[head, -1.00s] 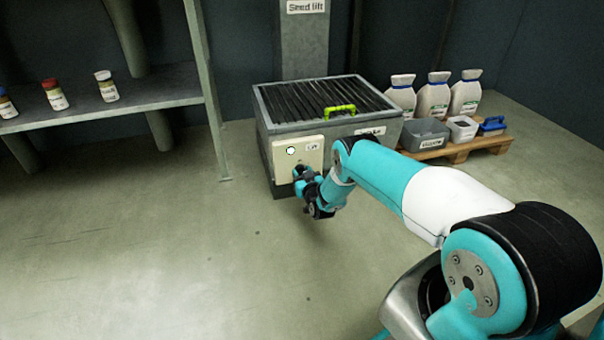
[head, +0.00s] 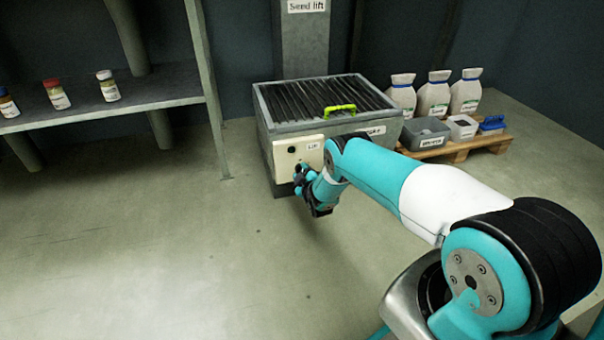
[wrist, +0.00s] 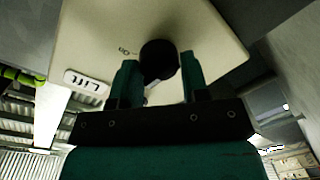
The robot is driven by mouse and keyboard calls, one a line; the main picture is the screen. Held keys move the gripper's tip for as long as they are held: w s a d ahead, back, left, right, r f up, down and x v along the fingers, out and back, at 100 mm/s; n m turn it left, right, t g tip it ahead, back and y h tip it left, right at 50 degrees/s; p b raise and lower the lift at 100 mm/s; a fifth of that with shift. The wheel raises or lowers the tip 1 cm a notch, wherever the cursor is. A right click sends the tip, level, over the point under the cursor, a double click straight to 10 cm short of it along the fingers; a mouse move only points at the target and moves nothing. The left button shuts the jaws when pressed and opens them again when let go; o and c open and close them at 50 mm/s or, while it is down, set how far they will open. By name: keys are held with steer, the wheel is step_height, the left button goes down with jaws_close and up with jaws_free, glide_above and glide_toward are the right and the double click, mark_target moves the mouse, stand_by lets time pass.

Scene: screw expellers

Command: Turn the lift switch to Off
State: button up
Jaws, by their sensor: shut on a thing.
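The lift switch panel (head: 284,160) is a cream plate on the front of the grey seed lift box, with a small "Lift" label (head: 313,146). A round lamp (head: 291,150) on it is dark. In the wrist view the lift switch (wrist: 158,56) is a dark round knob on the panel (wrist: 90,35). My gripper (head: 300,174) is at the panel's lower part. In the wrist view its two green fingers (wrist: 158,72) stand on either side of the knob, shut on it. The head view hides the knob behind my gripper, and the knob's pointer setting is unclear.
The seed lift box (head: 345,145) has a dark grate and a lime-green handle (head: 340,109) on top. A pallet (head: 465,148) with sacks and bins stands at right. A shelf (head: 130,98) with several jars is at left. The floor in front is clear.

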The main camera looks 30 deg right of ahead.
steer(key=shift+d+n, duration=0.1)
steer(key=shift+n, duration=0.5)
steer(key=o, duration=0.9)
steer(key=shift+s+r, duration=0.1)
steer(key=shift+s, duration=0.1)
steer(key=f+p+v, duration=0.1)
steer(key=p+v, duration=1.5)
steer(key=v, duration=0.1)
steer(key=shift+r+p, duration=0.4)
steer(key=shift+r, duration=0.05)
